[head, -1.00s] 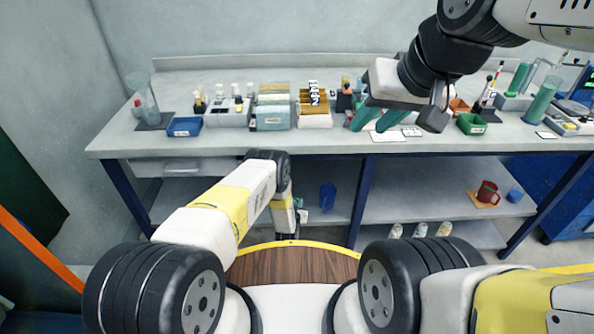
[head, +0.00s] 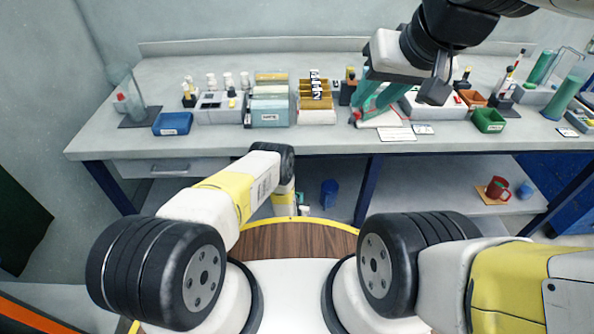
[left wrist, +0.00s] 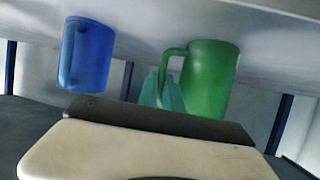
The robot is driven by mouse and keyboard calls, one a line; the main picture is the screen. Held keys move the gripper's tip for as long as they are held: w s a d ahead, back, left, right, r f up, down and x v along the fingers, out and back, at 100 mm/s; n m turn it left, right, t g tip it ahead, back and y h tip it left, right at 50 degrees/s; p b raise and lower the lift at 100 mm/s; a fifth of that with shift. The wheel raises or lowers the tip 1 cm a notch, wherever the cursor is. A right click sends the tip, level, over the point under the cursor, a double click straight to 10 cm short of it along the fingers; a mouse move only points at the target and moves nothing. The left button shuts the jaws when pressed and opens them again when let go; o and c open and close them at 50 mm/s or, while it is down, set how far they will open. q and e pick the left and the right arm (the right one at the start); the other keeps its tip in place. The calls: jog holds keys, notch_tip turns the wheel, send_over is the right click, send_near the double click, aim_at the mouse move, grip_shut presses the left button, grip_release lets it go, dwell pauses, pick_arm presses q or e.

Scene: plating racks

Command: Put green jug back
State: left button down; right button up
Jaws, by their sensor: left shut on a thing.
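The green jug (left wrist: 208,82) shows in the left wrist view, just beyond my left wrist, with its handle to the left. My left gripper (left wrist: 165,92) has its teal fingers at that handle and is shut on the jug. In the head view my left arm reaches down in front of the lower shelf, and the jug is mostly hidden there. My right gripper (head: 376,103) hangs over the bench top with its teal fingers apart, and I see nothing between them.
A blue jug (head: 329,193) stands beside the left gripper; it also shows in the left wrist view (left wrist: 87,55). A red mug (head: 497,188) stands on the shelf at right. The bench top (head: 240,150) holds racks, a blue bin (head: 172,124) and a green bin (head: 489,121).

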pick_arm(q)
jog(key=shift+f, duration=0.15)
jog(key=c, duration=1.5)
grip_release()
jog(key=shift+r, duration=0.2)
jog(key=v, duration=1.2)
